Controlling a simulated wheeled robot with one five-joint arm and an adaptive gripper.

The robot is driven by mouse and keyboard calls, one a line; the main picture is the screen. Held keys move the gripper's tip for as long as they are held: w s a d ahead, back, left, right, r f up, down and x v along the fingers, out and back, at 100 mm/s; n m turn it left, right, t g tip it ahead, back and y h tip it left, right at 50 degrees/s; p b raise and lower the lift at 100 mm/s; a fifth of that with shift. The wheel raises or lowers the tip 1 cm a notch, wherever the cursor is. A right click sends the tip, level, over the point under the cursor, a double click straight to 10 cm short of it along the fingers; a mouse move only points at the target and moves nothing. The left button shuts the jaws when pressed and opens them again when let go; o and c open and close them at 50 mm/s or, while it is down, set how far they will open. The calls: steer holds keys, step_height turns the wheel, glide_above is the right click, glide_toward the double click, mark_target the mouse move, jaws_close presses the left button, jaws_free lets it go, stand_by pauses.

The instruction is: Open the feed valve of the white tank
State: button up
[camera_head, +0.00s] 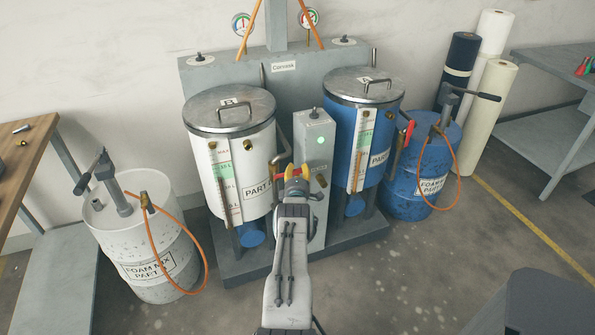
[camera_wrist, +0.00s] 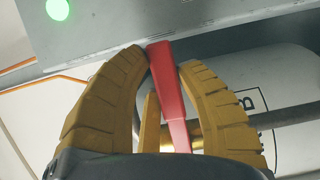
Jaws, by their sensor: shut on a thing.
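The white tank (camera_head: 230,155) stands left of centre in the head view, with a metal lid and a level gauge. Its side also shows in the wrist view (camera_wrist: 292,88). In the wrist view the red valve lever (camera_wrist: 165,80) stands between my yellow fingers, with brass (camera_wrist: 197,137) behind its lower end. My gripper (camera_head: 291,172) is at the tank's right side, by the grey control box, and is shut on the red lever. In the head view my fingers mostly hide the lever and valve. In the wrist view the lever points across the grey pipe (camera_wrist: 290,117).
A grey control box (camera_head: 314,150) with a lit green lamp stands just right of my gripper. The blue tank (camera_head: 363,125) beyond it has its own red lever (camera_head: 409,133). A white drum (camera_head: 150,235) and a blue drum (camera_head: 423,170) flank the station. The floor in front is mostly clear.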

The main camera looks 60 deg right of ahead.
jaws_close()
